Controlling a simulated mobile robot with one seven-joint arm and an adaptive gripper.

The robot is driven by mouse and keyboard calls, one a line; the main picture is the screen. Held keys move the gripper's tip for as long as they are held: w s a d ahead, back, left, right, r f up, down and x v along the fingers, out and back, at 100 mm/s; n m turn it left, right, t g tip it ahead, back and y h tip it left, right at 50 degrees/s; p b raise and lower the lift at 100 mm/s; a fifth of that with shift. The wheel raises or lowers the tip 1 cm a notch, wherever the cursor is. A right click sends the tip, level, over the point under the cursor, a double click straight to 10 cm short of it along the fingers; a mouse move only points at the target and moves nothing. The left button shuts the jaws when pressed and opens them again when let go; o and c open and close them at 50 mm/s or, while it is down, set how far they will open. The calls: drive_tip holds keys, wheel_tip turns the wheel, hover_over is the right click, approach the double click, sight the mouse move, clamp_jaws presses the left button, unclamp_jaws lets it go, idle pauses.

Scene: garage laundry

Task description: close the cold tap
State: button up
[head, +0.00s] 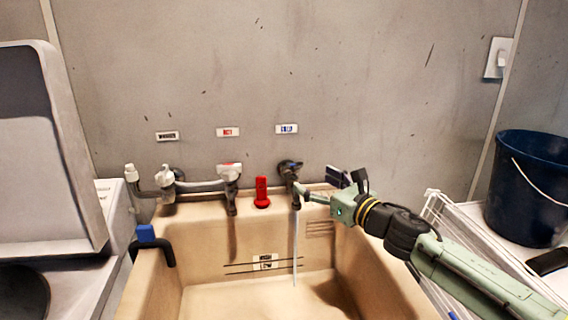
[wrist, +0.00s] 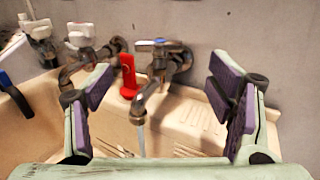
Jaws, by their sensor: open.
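The cold tap (head: 291,172) is on the wall under a blue-marked label (head: 287,129). A thin stream of water (head: 295,250) runs from it into the sink. In the wrist view the cold tap (wrist: 172,58) shows a grey handle with a blue mark, lying roughly sideways, and a spout bending down to the front left. My gripper (head: 318,193) reaches in from the right, close to the tap. In the wrist view my gripper (wrist: 160,88) is open and empty, with purple-padded fingers on either side of the tap; I see no clear contact.
A red upright object (head: 262,193) stands on the sink's back rim, just left of the cold tap. A tap with a white, red-marked handle (head: 230,172) is further left. The beige sink (head: 160,265) lies below. A wire rack (head: 470,235) and dark blue bucket (head: 530,190) are right.

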sight(294, 169)
drive_tip(key=p+x, duration=0.3)
drive_tip(key=x, duration=0.5)
drive_tip(key=shift+w+a+r, duration=0.15)
drive_tip(key=shift+a, duration=0.15)
drive_tip(key=shift+p+x, duration=0.3)
drive_tip(key=shift+x, duration=0.5)
